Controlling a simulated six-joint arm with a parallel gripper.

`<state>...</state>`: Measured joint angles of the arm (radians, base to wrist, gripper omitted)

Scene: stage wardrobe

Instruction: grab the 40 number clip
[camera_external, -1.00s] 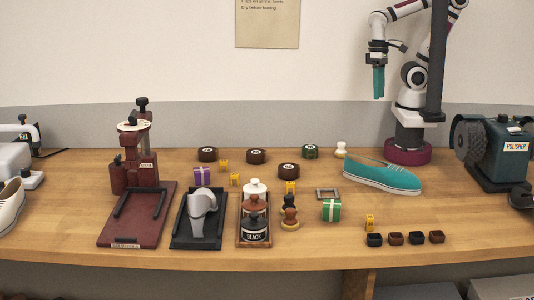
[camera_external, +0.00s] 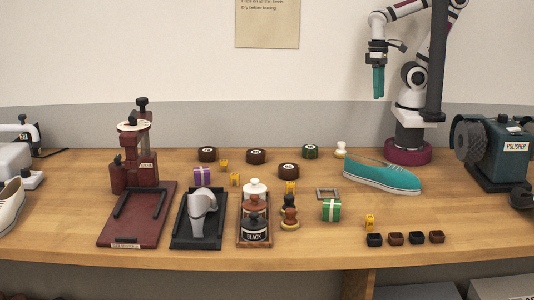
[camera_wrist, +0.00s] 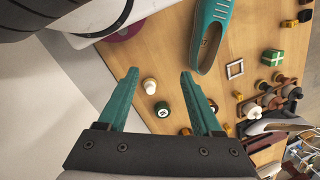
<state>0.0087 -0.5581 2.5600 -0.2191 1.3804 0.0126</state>
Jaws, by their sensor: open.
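Several small yellow clips stand on the table: two at the centre left, one yellow clip (camera_external: 224,166) behind another yellow clip (camera_external: 235,179), a third yellow clip (camera_external: 291,187) near the middle, and a fourth yellow clip (camera_external: 370,222) at the front right. Their numbers are too small to read, so I cannot tell which is 40. My gripper (camera_external: 378,82), with teal fingers, hangs high above the back right of the table. In the wrist view my gripper (camera_wrist: 160,80) is open and empty.
A teal shoe (camera_external: 382,176) lies at the right. Round dark tins (camera_external: 256,156), a purple box (camera_external: 202,175), a green box (camera_external: 331,210), small dark cups (camera_external: 396,239) and a bottle tray (camera_external: 240,240) surround the clips. The polisher (camera_external: 500,150) stands far right.

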